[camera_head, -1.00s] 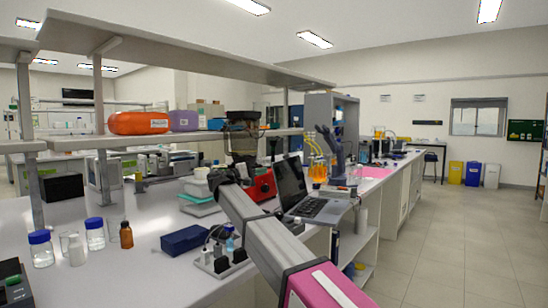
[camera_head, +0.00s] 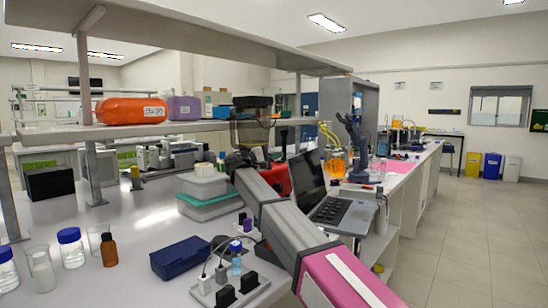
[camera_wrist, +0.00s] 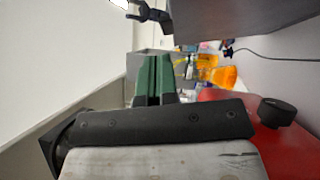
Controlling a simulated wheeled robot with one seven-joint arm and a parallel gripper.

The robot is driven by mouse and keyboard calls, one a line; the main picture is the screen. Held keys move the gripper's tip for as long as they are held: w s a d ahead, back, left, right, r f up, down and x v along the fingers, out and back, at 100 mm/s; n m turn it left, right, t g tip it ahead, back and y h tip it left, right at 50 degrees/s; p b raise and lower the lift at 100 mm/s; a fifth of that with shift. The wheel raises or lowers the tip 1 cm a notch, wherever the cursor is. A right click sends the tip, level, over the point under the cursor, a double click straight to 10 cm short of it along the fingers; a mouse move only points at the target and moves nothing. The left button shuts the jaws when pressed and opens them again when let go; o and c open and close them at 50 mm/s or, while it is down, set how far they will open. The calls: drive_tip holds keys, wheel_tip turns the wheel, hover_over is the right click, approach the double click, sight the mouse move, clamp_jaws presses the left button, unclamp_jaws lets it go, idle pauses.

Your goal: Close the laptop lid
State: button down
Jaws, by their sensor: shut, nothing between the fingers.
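The laptop (camera_head: 343,214) stands open on the right edge of the bench in the head view. Its dark screen lid (camera_head: 308,178) is upright, tilted a little back, and its keyboard faces the aisle. My arm crosses in front of the laptop's left side. My gripper (camera_wrist: 153,58) shows in the wrist view with its green fingers together and nothing between them. In the head view I cannot make out the fingers at the arm's far end. A dark grey panel fills the wrist view's upper right; I cannot tell whether it is the lid.
A red device (camera_head: 281,178) stands left of the laptop; its red top with a black knob (camera_wrist: 277,112) is close in the wrist view. Orange flasks (camera_head: 335,163) stand behind the laptop. A power strip (camera_head: 226,289) and blue box (camera_head: 181,257) lie nearer. The right aisle is clear.

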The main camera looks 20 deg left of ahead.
drive_tip(key=x, duration=0.6)
drive_tip(key=shift+w+d, duration=0.1)
drive_tip(key=shift+d, duration=0.05)
drive_tip(key=s+d+f+m+g+y, duration=0.1)
drive_tip(key=s+d+m+g+y, duration=0.15)
drive_tip(key=d, duration=0.75)
drive_tip(key=s+d+m+g+y, duration=0.15)
drive_tip(key=d+m+y, duration=0.25)
drive_tip(key=d, duration=0.7)
drive_tip(key=s+d+f+m+y, duration=0.1)
drive_tip(key=d+f+y, duration=0.3)
drive_tip(key=f, duration=0.5)
drive_tip(key=s+d+f+m+t+y, duration=0.1)
drive_tip(key=d+f+m+y, duration=0.2)
drive_tip(key=d+f, duration=0.4)
drive_tip(key=shift+d+f+m+y, duration=0.4)
drive_tip(key=shift+f+y, duration=0.35)
drive_tip(key=shift+f, duration=0.9)
drive_tip(key=shift+s+f, duration=0.1)
drive_tip(key=shift+s, duration=0.05)
